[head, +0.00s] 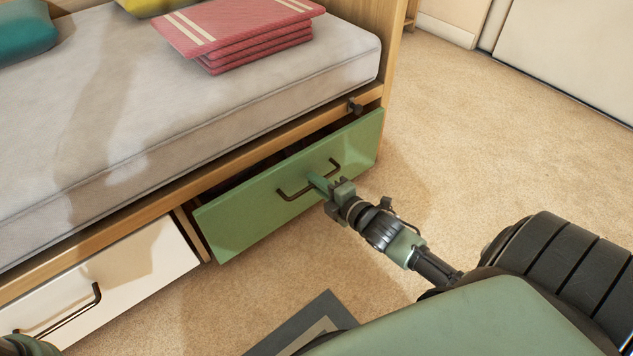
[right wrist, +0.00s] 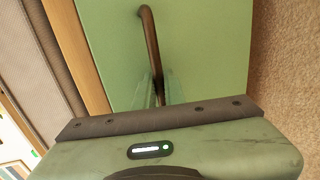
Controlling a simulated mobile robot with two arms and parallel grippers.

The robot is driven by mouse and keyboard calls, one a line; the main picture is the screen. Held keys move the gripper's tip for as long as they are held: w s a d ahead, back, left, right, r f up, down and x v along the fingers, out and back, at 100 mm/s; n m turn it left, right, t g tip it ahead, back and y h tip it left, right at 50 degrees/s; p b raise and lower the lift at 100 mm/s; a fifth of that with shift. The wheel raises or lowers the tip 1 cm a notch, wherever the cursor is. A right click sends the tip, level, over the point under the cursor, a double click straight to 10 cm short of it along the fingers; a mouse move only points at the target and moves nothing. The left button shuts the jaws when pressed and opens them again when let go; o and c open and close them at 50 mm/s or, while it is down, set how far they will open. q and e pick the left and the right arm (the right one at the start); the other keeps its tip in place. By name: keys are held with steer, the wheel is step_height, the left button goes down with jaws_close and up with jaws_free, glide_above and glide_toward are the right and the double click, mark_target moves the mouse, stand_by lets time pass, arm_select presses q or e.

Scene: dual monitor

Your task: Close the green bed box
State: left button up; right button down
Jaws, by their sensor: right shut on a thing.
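The green bed box (head: 260,210) is a drawer under the bed, pulled partly out, with a dark gap above its front. Its dark bar handle (head: 290,194) is on the front panel. My right gripper (head: 318,184) is at the handle's right part and is shut on it. In the right wrist view, the handle (right wrist: 150,40) runs down between the two green fingers (right wrist: 160,88) in front of the green panel (right wrist: 205,50). My left gripper is not in view; only a bit of my left arm shows at the lower left corner.
A white drawer (head: 130,275) with a dark handle is left of the green one. The bed's mattress (head: 230,95) holds folded red blankets (head: 235,30) and cushions.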

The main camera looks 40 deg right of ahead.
steer(key=x, duration=0.4)
steer(key=shift+d+r+p, duration=0.1)
steer(key=shift+r+p, duration=0.2)
steer(key=shift+r, duration=0.1)
steer(key=shift+w, duration=0.1)
steer(key=c, duration=1.5)
jaws_free()
steer(key=shift+w, duration=0.1)
